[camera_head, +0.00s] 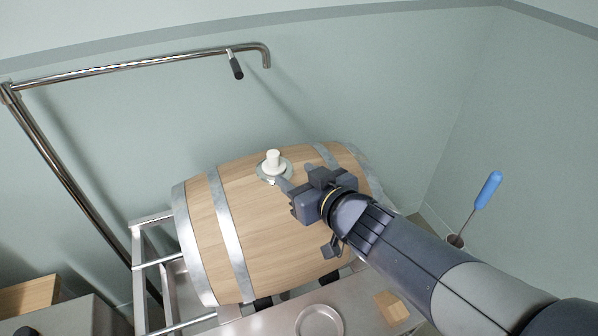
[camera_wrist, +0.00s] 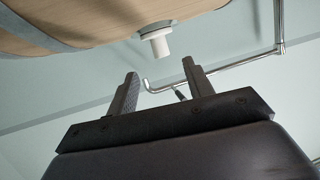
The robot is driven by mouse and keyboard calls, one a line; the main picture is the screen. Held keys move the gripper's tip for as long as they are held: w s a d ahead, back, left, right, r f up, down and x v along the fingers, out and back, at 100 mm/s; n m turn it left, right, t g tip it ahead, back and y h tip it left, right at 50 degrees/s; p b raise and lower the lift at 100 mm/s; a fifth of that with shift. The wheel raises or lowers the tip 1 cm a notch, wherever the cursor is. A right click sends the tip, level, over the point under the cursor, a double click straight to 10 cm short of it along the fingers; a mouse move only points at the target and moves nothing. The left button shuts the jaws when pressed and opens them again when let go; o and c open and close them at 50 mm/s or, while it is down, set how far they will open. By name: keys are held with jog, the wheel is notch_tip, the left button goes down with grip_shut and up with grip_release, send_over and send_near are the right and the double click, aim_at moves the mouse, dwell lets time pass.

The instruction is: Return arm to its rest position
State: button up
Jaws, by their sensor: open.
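My gripper (camera_head: 284,194) reaches in from the lower right in the head view, over the front of a wooden barrel. In the wrist view its two fingers (camera_wrist: 160,88) stand apart with nothing between them. The barrel (camera_head: 255,225) lies on its side with metal hoops and also fills the top left of the wrist view (camera_wrist: 75,22). A white bung (camera_head: 273,160) sits upright in a round metal fitting on top of the barrel. The bung (camera_wrist: 157,42) shows beyond the fingertips in the wrist view, apart from them.
A steel pipe (camera_head: 130,67) with a black-handled fitting (camera_head: 236,66) runs above the barrel. A metal frame (camera_head: 140,262) supports the barrel. A round dish (camera_head: 319,322) and a wooden block (camera_head: 391,308) are in front. A blue-handled tool (camera_head: 488,190) stands at right.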

aim_at(276, 160)
jog(key=b+x, duration=0.2)
jog(key=x, duration=0.8)
jog(key=shift+w+a+f, duration=0.1)
jog(key=shift+w+a, duration=0.05)
jog(key=shift+w, duration=0.05)
jog(key=shift+w+a, duration=0.15)
jog(key=shift+r, duration=0.4)
jog(key=shift+f, duration=0.15)
